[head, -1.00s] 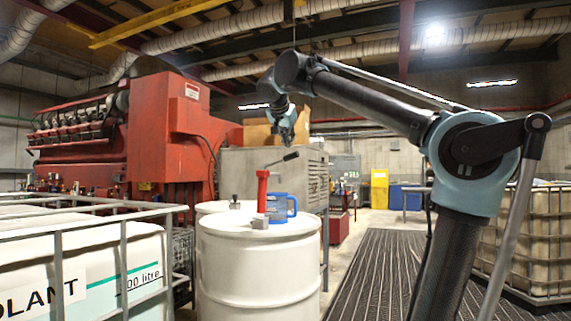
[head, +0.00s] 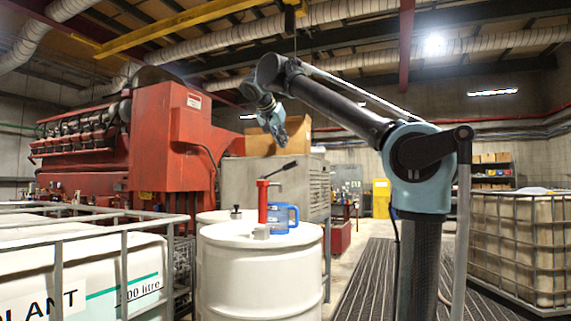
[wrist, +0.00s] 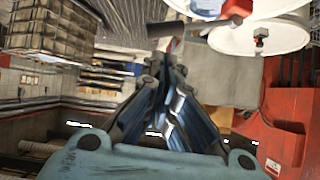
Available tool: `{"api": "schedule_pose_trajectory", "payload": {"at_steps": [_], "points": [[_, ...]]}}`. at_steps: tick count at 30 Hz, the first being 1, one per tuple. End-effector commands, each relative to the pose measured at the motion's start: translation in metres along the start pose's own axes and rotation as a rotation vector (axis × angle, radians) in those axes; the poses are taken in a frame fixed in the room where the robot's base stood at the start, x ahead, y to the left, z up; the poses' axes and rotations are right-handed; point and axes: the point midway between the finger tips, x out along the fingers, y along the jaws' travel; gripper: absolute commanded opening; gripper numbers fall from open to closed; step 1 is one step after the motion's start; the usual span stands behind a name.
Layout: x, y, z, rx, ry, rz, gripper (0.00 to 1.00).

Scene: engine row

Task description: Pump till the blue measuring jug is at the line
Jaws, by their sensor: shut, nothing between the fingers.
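The blue measuring jug (head: 283,217) stands upright on the white drum (head: 262,270), just right of the red hand pump (head: 263,203). The pump's dark handle (head: 281,170) slopes up to the right. The jug's liquid level and its line are too small to make out. My gripper (head: 279,140) is in the air above the handle and apart from it. In the wrist view my gripper (wrist: 166,62) is shut and empty, with the drum top (wrist: 258,35) and part of the jug (wrist: 207,8) at the upper edge.
A caged white tank (head: 90,275) stands at the left front and another caged tank (head: 520,245) at the right. The red engine (head: 165,140) and a grey cabinet (head: 285,180) stand behind the drum. Ribbed matting (head: 365,275) lies clear right of the drum.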

Motion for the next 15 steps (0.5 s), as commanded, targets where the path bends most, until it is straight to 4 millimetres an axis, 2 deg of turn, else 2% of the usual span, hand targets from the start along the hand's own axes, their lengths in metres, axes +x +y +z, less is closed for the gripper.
{"api": "schedule_pose_trajectory", "payload": {"at_steps": [9,15], "points": [[-0.017,-0.034,-0.018,-0.160,-0.003,0.136,0.00],[-0.027,-0.049,-0.023,-0.240,-0.008,0.209,0.00]]}}
